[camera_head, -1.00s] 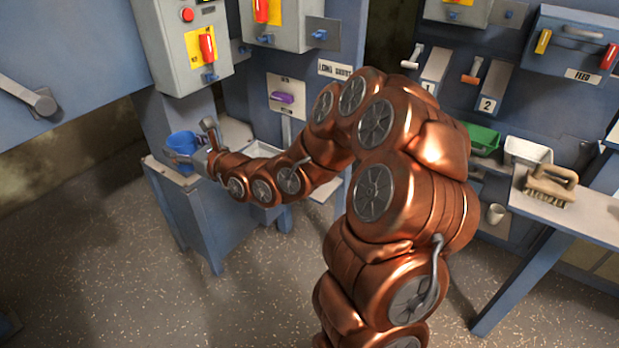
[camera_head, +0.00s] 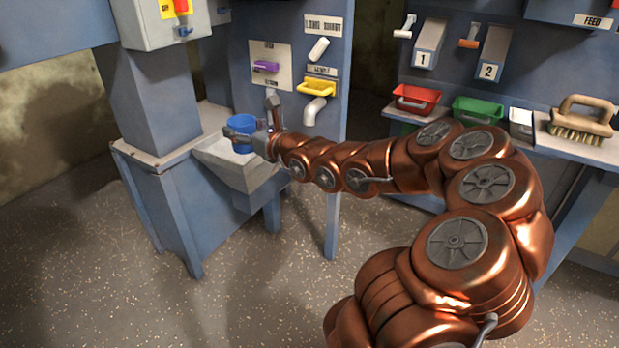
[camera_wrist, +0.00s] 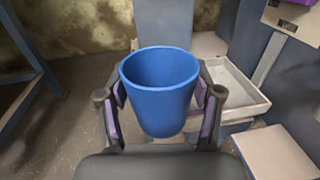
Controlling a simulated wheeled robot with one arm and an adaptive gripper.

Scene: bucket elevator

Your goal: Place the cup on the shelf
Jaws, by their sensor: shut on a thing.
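The blue cup (camera_head: 242,128) is upright between the fingers of my gripper (camera_head: 255,135). In the wrist view my gripper (camera_wrist: 160,98) is shut on the cup (camera_wrist: 158,110), with purple pads against its two sides. The part of the cup's inside that shows is plain blue. In the head view the cup is above or just behind a pale tray (camera_head: 236,168); I cannot tell the gap. A flat pale ledge (camera_wrist: 275,152), possibly the shelf, is at lower right in the wrist view, apart from the cup. My arm hides that area in the head view.
The tray's raised rim (camera_wrist: 242,85) is right of the cup in the wrist view. A blue panel carries a purple handle (camera_head: 266,67), a yellow sample scoop (camera_head: 317,88) and a pale spout (camera_head: 314,111). Red (camera_head: 416,98) and green (camera_head: 478,109) bins and a brush (camera_head: 581,120) are at right.

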